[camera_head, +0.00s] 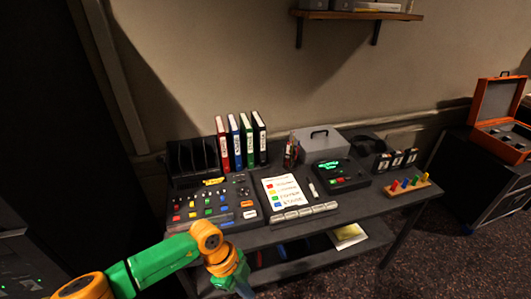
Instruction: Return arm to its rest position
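My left arm comes in from the lower left with green and orange links. My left gripper (243,287) points down in front of the desk's front edge, at the bottom of the view. Its fingers are small and partly cut off by the frame edge, so I cannot tell whether they are open or shut. My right arm and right gripper are not in view. The mixing desk (350,218) stands ahead, with a mixing console (212,204) of coloured buttons on its left side, just beyond my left arm.
Binders (242,142), a grey box (320,144), a black device with a green display (337,173), a colour-coded sheet (284,193) and a wooden block with coloured pegs (408,186) crowd the desk. An open orange case (497,118) stands at right. Floor at lower right is clear.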

